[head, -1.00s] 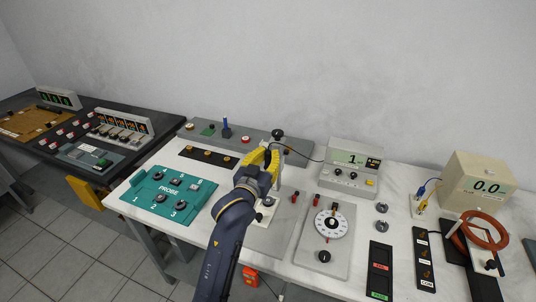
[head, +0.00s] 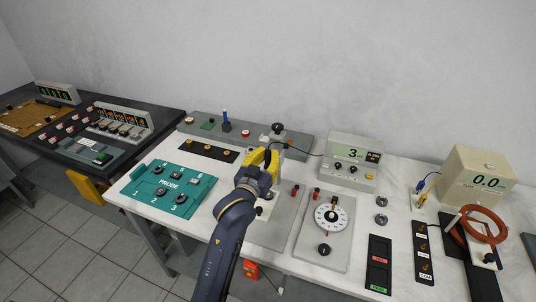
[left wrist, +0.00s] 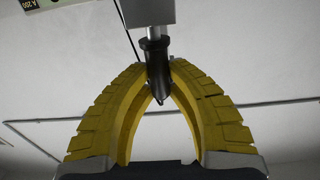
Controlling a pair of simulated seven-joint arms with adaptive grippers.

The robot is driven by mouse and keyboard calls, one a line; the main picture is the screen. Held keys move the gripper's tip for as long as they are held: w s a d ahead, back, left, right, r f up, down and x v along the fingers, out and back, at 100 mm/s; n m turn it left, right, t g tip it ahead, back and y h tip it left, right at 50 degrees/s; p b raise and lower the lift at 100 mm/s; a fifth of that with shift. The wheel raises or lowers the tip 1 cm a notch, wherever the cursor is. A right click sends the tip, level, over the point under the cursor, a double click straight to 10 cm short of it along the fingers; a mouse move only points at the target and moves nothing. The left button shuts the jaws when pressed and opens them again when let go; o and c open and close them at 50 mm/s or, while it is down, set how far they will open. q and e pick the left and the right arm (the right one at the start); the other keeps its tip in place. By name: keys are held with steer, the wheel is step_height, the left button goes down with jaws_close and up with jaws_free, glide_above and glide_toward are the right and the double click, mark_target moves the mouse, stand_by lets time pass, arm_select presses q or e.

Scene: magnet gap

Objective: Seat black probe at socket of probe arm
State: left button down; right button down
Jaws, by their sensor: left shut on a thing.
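My left gripper (head: 264,158) is at the middle of the white bench, its yellow fingers beside the probe arm (head: 275,138). In the left wrist view the fingers (left wrist: 158,75) are shut on the black probe (left wrist: 157,62), which stands between them with its tapered tip toward the palm. The probe's wide end meets a bright metal rod under a grey block (left wrist: 147,10), which looks like the probe arm's socket. I cannot tell whether it is fully seated. In the head view the gripper hides the probe. My right gripper is out of view.
A teal probe tray (head: 150,207) with several dark round pieces lies left of the arm. A meter (head: 354,152) showing 3 stands behind right, with a dark cable running toward the probe arm. A dial panel (head: 315,261) is to the right.

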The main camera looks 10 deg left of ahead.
arm_select(q)
steer(key=shift+f, duration=0.25)
steer(key=shift+f, duration=0.3)
steer(key=shift+f, duration=0.15)
steer(key=c, duration=1.3)
jaws_free()
steer(key=s, duration=0.4)
steer(key=s+a, duration=0.1)
steer(key=s, duration=0.3)
steer(key=s+a, duration=0.1)
steer(key=s, duration=0.3)
